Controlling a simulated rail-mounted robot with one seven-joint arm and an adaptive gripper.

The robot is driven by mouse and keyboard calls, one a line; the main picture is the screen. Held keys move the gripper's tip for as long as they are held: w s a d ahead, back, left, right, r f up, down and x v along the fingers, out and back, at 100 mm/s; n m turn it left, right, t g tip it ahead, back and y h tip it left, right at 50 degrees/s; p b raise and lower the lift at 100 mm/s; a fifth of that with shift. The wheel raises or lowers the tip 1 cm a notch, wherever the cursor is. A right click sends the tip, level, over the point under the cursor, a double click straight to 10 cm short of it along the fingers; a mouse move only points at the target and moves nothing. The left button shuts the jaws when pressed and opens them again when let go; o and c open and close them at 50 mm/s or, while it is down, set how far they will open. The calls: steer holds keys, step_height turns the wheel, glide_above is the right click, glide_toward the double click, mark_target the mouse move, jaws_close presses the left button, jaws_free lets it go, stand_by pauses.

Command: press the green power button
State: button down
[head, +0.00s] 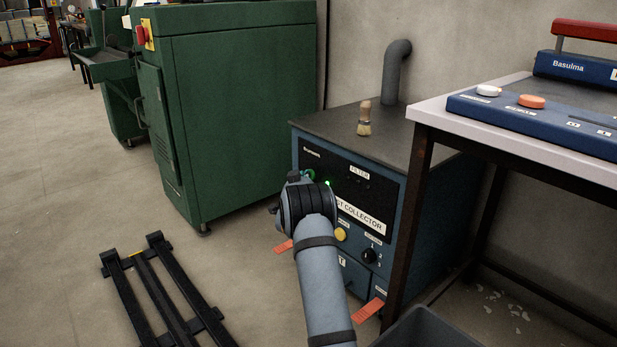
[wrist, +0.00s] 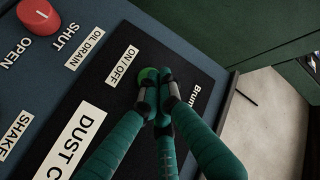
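The green power button (wrist: 148,76) is on the black panel of the blue dust collector (head: 345,200), beside the ON/OFF label (wrist: 122,66). My gripper (wrist: 160,92) has teal fingers with dark tips, drawn together with nothing seen between them. The fingertips are right at the button and cover part of it. I cannot tell whether they touch it or how far it is pushed in. In the head view my wrist hides most of the fingers and the button area. A small green glow (head: 327,183) shows just past my wrist.
A red knob (wrist: 40,16) sits by the OPEN and SHUT labels. A yellow button (head: 340,234) and a black dial (head: 369,255) are lower on the panel. A brush (head: 364,118) stands on top. A green cabinet (head: 235,105) is at left, a workbench (head: 470,122) at right.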

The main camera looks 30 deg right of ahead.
steer(key=shift+d, duration=0.15)
stand_by(0.3)
steer(key=shift+d, duration=0.4)
steer(key=shift+d+b, duration=0.1)
steer(key=shift+b, duration=0.25)
steer(key=shift+s+b, duration=0.2)
steer(key=shift+b, duration=0.25)
steer(key=shift+a, duration=0.2)
steer(key=s+a+b, duration=0.1)
steer(key=a+b, duration=0.1)
steer(key=a, duration=0.4)
steer(key=shift+a+b, duration=0.15)
steer(key=shift+b, duration=0.2)
steer(key=shift+s, duration=0.1)
